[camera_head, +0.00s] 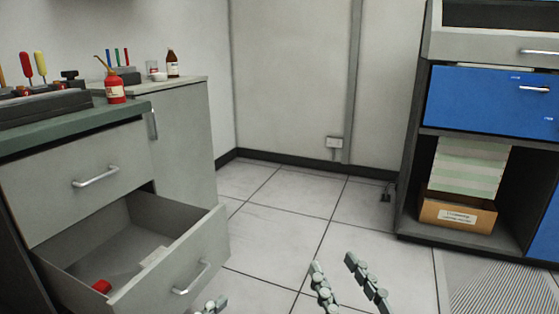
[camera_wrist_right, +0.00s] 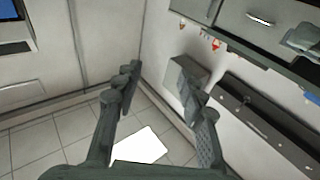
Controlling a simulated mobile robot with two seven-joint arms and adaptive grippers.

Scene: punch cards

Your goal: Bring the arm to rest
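My right gripper (camera_head: 344,273) is at the bottom of the head view, its two fingers apart and nothing between them. In the right wrist view the same gripper (camera_wrist_right: 158,88) also shows spread fingers with only wall and floor behind. The small tip of my left gripper (camera_head: 212,305) just shows at the bottom edge of the head view, beside the open drawer's front. The rest of it is out of frame, so its opening cannot be told.
A grey drawer (camera_head: 190,262) stands open at lower left, with a red object (camera_head: 101,287) inside. The green-topped bench (camera_head: 130,107) holds a red oil can (camera_head: 114,88). A blue-fronted cabinet (camera_head: 490,100) with a cardboard box (camera_head: 457,214) stands right. Tiled floor (camera_head: 290,205) between is clear.

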